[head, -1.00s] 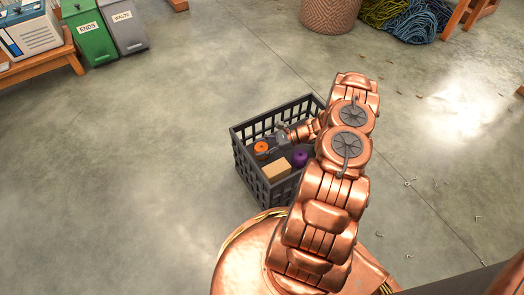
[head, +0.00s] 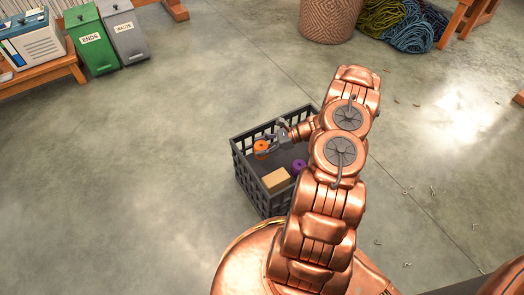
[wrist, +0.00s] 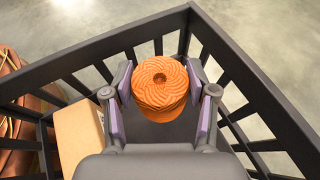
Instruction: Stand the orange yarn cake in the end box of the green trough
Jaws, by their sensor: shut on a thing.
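The orange yarn cake (head: 261,147) is a short round cake with a hole in its top. In the wrist view the yarn cake (wrist: 160,86) is between the pads of my gripper (wrist: 160,95), which is shut on it. In the head view my gripper (head: 268,146) is at the left part of a dark slatted crate (head: 262,194). The cake looks upright, within the crate's outline; I cannot tell its height above the crate floor. No green trough shows in either view.
A tan block (head: 276,179) and a purple yarn cake (head: 299,166) are in the crate. The crate's slatted walls (wrist: 92,52) surround my gripper. A green bin (head: 92,41) and a grey bin (head: 122,32) stand far left. Open floor lies around the crate.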

